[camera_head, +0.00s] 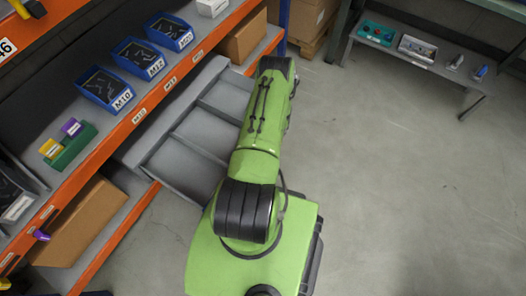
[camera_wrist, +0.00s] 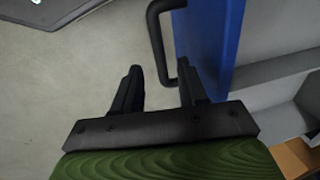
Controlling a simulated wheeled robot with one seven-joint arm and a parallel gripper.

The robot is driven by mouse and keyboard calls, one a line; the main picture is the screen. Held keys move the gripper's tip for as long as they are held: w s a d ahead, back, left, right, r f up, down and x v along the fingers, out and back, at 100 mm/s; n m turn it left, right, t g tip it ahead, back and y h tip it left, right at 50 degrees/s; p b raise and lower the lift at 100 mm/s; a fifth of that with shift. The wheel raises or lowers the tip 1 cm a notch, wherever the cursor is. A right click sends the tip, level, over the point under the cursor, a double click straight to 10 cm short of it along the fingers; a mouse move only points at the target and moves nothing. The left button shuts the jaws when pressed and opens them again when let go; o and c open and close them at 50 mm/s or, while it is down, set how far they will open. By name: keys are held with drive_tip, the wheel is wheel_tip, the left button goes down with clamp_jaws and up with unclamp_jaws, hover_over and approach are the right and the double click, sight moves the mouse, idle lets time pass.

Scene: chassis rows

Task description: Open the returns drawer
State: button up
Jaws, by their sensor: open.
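The returns drawer (camera_head: 192,133) is grey, with dividers, and stands out from under the orange-edged shelf in the head view. The compartments I can see look empty. My arm covers its outer side there. In the wrist view its blue front (camera_wrist: 211,40) carries a black bar handle (camera_wrist: 157,42), and its grey inside (camera_wrist: 268,75) shows to the right. My gripper (camera_wrist: 160,80) is open. The handle's near end lies between the fingertips, close to the right finger; I cannot tell whether they touch. The fingers are hidden in the head view.
Blue bins (camera_head: 108,88) of parts stand on the shelf above the drawer, beside a green holder (camera_head: 70,147) with yellow and purple pieces. A low grey bench (camera_head: 425,62) with small items stands at the back right. The floor (camera_head: 400,170) at right is clear.

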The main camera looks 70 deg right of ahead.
wheel_tip(320, 180, up, 12)
drive_tip(key=s+p, duration=0.2)
drive_tip(key=shift+a+p, duration=0.25)
drive_tip(key=shift+p, duration=0.15)
drive_tip(key=shift+r, duration=0.1)
drive_tip(key=w+r+n+p, duration=0.2)
drive_tip(key=w+r+n, duration=0.3)
drive_tip(key=w+r, duration=0.95)
drive_tip(key=w+a+r+n+t+p, duration=0.1)
drive_tip(key=w+a+r+n, duration=0.3)
drive_tip(key=r, duration=0.5)
drive_tip(key=w+a+r+n, duration=0.1)
drive_tip(key=w+a+r, duration=0.2)
drive_tip(key=a+r, duration=0.5)
drive_tip(key=s+a+r+n+t+p, duration=0.15)
drive_tip(key=a+r+n, duration=0.45)
drive_tip(key=a+r, duration=0.8)
drive_tip(key=s+a+r+n+t+p, duration=0.1)
drive_tip(key=s+a+r+n, duration=0.3)
drive_tip(key=s+a, duration=0.4)
drive_tip(key=shift+s+a+r, duration=0.2)
drive_tip(key=shift+s+r, duration=0.3)
drive_tip(key=shift+s, duration=0.2)
